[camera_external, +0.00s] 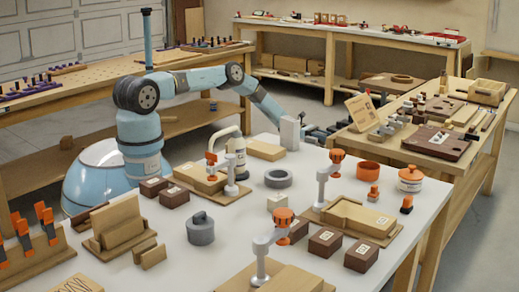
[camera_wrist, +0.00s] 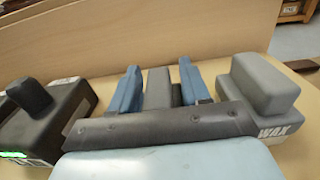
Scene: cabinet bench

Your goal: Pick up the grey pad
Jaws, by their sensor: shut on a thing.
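The grey pad (camera_wrist: 159,87) is a plain grey block between the two blue fingers of my gripper (camera_wrist: 159,90) in the wrist view. The fingers are shut on its sides. Its lower part is hidden behind the dark front of my gripper. In the external view my gripper (camera_external: 317,131) is at the left end of the right-hand wooden bench, low and partly behind a light grey upright block. I cannot make out the pad there.
In the wrist view a grey block marked WAX (camera_wrist: 262,88) stands close on the right and a dark knobbed block (camera_wrist: 42,115) on the left. A wooden board (camera_wrist: 150,35) rises behind. In the external view, the white table (camera_external: 225,245) in front holds several blocks and clamps.

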